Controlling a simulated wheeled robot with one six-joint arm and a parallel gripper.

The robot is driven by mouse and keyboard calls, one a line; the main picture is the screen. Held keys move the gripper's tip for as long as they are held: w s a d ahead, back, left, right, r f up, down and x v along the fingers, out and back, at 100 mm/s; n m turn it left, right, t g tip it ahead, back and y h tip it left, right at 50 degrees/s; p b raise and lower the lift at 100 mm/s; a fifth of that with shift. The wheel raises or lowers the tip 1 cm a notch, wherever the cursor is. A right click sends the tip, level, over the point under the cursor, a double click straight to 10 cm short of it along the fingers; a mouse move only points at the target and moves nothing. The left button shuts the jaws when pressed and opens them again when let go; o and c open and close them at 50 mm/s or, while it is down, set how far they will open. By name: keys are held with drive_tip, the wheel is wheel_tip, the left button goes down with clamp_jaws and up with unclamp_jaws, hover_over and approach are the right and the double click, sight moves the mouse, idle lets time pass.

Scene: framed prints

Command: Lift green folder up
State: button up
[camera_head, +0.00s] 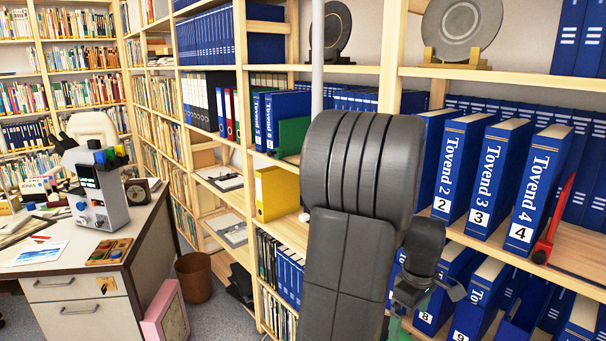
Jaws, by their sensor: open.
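A green folder (291,139) stands on the middle-left shelf, right of two blue Tovend binders (283,108); part of it is hidden by my arm. Another green piece (397,327) shows low down, just below my gripper and mostly hidden; I cannot tell if it is a folder. My gripper (430,292) is at the lower right of my arm, in front of the shelving. It is open, and nothing is seen between its fingers. It is well to the right of the middle-left green folder.
Blue Tovend binders (483,178) fill the right shelf, with a red item (556,218) beside them. More blue binders (483,302) stand below. A yellow folder (277,192) is on the left shelving. A desk (142,250) stands left, with a brown bin (196,276) near it.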

drive_tip(key=shift+r+p, duration=0.2)
drive_tip(key=shift+p, duration=0.4)
